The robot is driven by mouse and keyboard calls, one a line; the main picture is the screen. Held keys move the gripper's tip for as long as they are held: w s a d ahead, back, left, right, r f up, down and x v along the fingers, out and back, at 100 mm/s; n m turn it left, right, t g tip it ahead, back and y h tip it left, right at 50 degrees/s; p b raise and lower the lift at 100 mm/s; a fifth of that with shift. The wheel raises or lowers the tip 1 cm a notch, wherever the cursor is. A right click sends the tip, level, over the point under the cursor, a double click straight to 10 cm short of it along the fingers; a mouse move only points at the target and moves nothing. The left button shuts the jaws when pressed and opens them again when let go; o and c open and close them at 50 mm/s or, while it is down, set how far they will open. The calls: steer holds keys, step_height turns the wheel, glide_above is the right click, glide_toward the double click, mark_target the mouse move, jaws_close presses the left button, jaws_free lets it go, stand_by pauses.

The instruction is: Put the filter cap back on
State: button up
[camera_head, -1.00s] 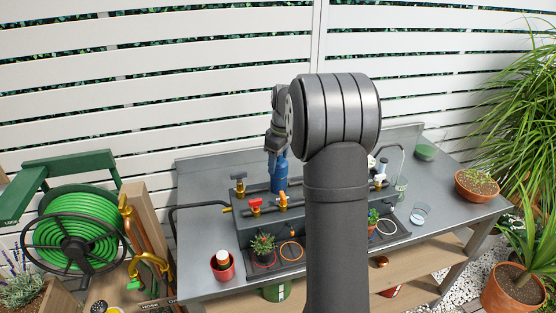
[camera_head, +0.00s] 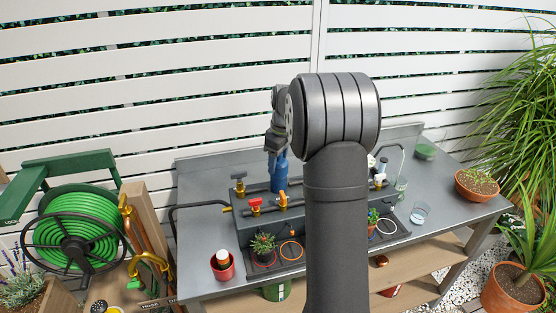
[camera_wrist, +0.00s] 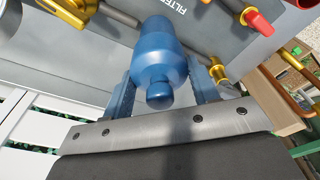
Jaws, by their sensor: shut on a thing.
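The filter cap (camera_wrist: 160,62) is blue and rounded, with a small knob at its near end. It sits between the two fingers of my gripper (camera_wrist: 163,82) in the wrist view, and the gripper is shut on it. In the head view my gripper (camera_head: 276,150) points down at the top of a blue upright cylinder (camera_head: 279,178) behind the valves. The cap and cylinder look like one blue shape there, so I cannot tell whether the cap is seated or apart. The cap's far end is hidden in the wrist view.
A red pot (camera_head: 222,265) and a small cactus (camera_head: 263,244) are at the bench front. A terracotta bowl (camera_head: 477,186) is at the right. My arm hides the bench middle.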

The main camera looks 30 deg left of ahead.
steer(key=shift+f, duration=0.1)
stand_by(0.7)
steer(key=o, duration=1.6)
steer(key=shift+r, duration=3.5)
jaws_close()
steer(key=shift+f, duration=0.1)
